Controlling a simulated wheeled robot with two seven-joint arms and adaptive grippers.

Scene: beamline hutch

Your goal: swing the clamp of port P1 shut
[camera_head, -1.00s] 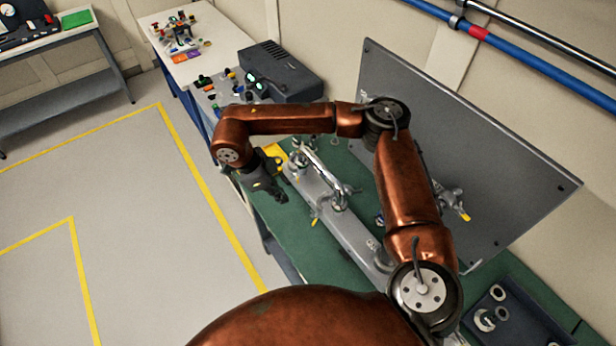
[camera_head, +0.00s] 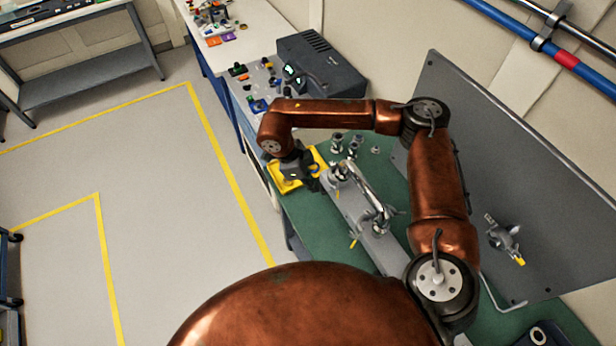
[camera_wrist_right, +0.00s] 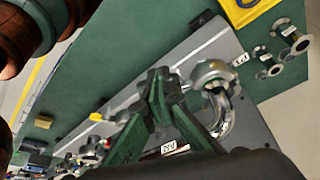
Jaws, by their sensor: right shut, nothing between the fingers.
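Port P1, with its "P1" label (camera_wrist_right: 240,58), is at the far end of the grey manifold bar (camera_wrist_right: 190,52). Its rounded metal clamp (camera_wrist_right: 213,72) shows in the right wrist view beside a chrome bent tube (camera_wrist_right: 223,115); whether the clamp is open or shut is unclear. In the head view the chrome tube (camera_head: 368,190) runs along the bar. My right gripper (camera_wrist_right: 160,82) is shut and empty, its fingertips just left of the P1 clamp in the wrist view; contact cannot be told. In the head view the right gripper (camera_head: 312,182) is by the bar's far end. My left gripper is not in view.
Loose flanged fittings (camera_wrist_right: 283,28) stand past the bar's end. A grey upright panel (camera_head: 520,170) holding another clamp (camera_head: 505,238) borders the green bench.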

